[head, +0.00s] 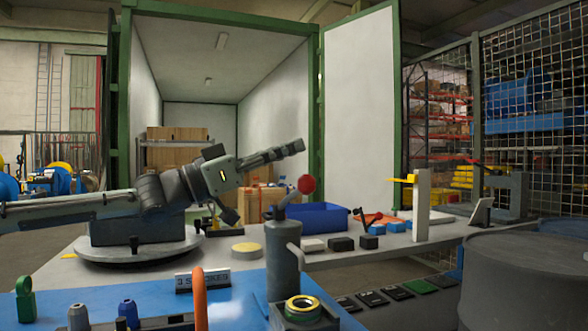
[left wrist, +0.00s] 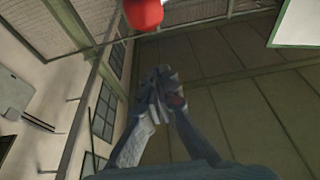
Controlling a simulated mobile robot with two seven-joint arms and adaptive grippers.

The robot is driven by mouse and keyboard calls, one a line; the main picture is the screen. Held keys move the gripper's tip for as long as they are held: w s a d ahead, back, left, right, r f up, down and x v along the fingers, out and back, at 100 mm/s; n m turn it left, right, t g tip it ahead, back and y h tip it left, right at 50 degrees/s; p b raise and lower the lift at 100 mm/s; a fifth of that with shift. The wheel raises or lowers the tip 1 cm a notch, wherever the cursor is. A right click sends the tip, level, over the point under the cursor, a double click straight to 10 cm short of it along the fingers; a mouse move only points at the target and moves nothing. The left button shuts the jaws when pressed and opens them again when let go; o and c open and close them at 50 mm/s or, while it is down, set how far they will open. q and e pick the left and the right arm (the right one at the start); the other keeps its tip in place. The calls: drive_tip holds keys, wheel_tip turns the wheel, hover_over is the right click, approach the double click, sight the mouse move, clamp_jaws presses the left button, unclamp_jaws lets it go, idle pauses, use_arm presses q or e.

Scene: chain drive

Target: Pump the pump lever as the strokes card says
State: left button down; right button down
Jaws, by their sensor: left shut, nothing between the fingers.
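The pump (head: 283,240) is a grey upright cylinder with a bent spout, near the front middle of the head view. A red ball knob (head: 306,184) tops its lever, raised above the cylinder. The knob also shows at the top edge of the left wrist view (left wrist: 143,13). The strokes card (head: 203,282) stands on the blue surface left of the pump; its small print seems to read "3 STROKES". My left gripper (head: 301,146) is shut and empty, above the knob in the head view and apart from it. Its fingers (left wrist: 163,88) meet in the wrist view. My right gripper is not in view.
A brass-ringed block (head: 302,309) sits below the spout. A blue bin (head: 312,217) and small blocks stand behind on the grey table. A large dark drum (head: 525,270) fills the right front.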

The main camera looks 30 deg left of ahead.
use_arm(q)
drive_tip(key=shift+w+d+f, duration=0.15)
drive_tip(key=shift+w+f, duration=0.05)
drive_tip(key=shift+f, duration=0.8)
drive_tip(key=shift+w+d+f, duration=0.15)
drive_tip(key=shift+f, duration=0.8)
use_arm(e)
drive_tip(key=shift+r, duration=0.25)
